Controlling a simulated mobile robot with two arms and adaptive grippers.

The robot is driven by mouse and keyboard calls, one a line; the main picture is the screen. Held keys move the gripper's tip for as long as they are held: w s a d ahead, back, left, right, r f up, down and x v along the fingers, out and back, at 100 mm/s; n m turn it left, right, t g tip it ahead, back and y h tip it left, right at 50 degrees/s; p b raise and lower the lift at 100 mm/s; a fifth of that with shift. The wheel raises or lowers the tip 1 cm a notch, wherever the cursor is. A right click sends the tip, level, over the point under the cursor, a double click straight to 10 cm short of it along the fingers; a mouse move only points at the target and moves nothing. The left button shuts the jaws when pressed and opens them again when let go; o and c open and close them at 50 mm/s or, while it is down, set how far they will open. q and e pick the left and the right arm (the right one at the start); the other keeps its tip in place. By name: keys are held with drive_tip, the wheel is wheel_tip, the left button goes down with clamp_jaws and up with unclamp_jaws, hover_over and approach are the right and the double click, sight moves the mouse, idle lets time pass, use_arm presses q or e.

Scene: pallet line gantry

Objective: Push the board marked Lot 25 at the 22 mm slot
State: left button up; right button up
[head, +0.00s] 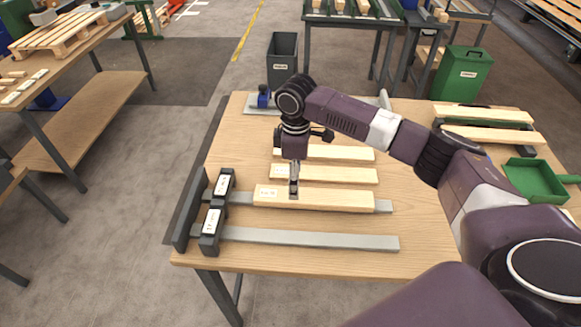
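Three pale boards lie roughly parallel on the wooden table (415,255). The nearest board (335,199) lies along the upper grey rail (384,206), with a small label at its left end. The middle board (340,175) also has a label; the far board (345,153) is partly behind my arm. The labels are too small to read. Two black slot blocks with white labels stand at left, one far (224,184) and one near (212,224); their print is unreadable. My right gripper (293,190) points down at the nearest board, near its label; its finger gap is hidden.
The lower grey rail (320,240) is bare. A dark upright plate (187,212) stands left of the blocks. A blue-topped tool (263,98) sits at the back left. A green tray (533,180) and more boards (490,134) are at right. The table's front is clear.

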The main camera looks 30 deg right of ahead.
sight(314, 198)
drive_tip(key=f, duration=0.2)
drive_tip(key=f+p, duration=0.1)
drive_tip(key=shift+s+f, duration=0.35)
drive_tip(key=shift+f, duration=0.05)
drive_tip(key=shift+w+f, duration=0.3)
drive_tip(key=shift+f, duration=0.6)
drive_tip(key=shift+s+f, duration=0.1)
drive_tip(key=shift+f, duration=0.1)
drive_tip(key=c, duration=1.4)
drive_tip(key=shift+p, duration=0.3)
use_arm(q)
drive_tip(key=s+r, duration=0.2)
drive_tip(key=shift+s, duration=0.35)
use_arm(e)
drive_tip(key=shift+f, duration=0.1)
